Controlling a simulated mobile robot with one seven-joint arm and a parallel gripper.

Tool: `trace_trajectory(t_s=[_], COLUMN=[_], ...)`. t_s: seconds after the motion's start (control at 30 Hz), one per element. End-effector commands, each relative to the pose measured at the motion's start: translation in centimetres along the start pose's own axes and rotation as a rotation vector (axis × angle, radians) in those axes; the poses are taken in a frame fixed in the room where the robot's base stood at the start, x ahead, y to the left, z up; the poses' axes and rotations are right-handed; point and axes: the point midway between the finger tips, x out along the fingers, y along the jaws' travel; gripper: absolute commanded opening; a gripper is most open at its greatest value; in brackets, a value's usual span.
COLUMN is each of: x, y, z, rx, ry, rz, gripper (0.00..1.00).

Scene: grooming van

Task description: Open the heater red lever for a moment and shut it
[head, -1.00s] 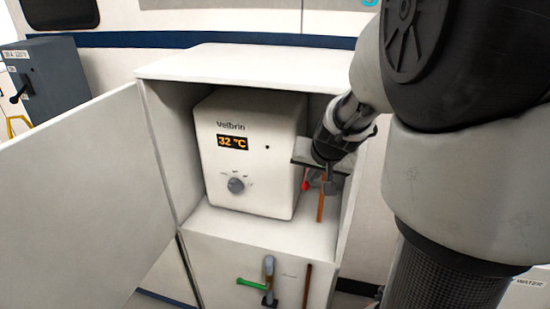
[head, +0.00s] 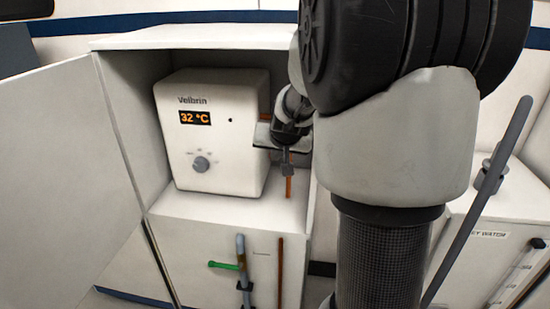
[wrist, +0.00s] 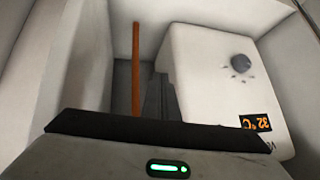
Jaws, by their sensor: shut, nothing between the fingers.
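The white heater (head: 213,140), marked Velbrin and showing 32 °C, stands inside an open cabinet. It also shows turned over at the right of the wrist view (wrist: 205,85). No red lever can be made out now in either view; the arm and gripper cover the area at the heater's right side. My gripper (head: 288,169) is shut and empty, pointing down beside the heater's right side, in front of a copper pipe (head: 289,188). In the wrist view the dark fingers (wrist: 159,100) lie between the copper pipe (wrist: 135,70) and the heater. Contact cannot be told.
The cabinet door (head: 60,170) stands open at left. Below the shelf are a green-handled valve (head: 223,265) and another copper pipe (head: 280,275). The cabinet's right wall is close beside my gripper. A white unit with a grey bar (head: 490,180) stands at right.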

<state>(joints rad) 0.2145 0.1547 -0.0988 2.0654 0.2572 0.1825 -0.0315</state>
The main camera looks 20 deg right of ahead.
Motion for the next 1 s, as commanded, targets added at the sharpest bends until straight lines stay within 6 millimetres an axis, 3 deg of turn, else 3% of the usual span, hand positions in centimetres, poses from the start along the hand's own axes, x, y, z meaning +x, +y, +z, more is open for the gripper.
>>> trace_trajectory(t_s=[0.73,1.0], x=[0.42,-0.32], y=[0.11,-0.08], z=[-0.09,-0.75], rx=[0.0,0.0], ry=[0.0,0.0], rz=[0.0,0.0], gripper=[0.0,0.0])
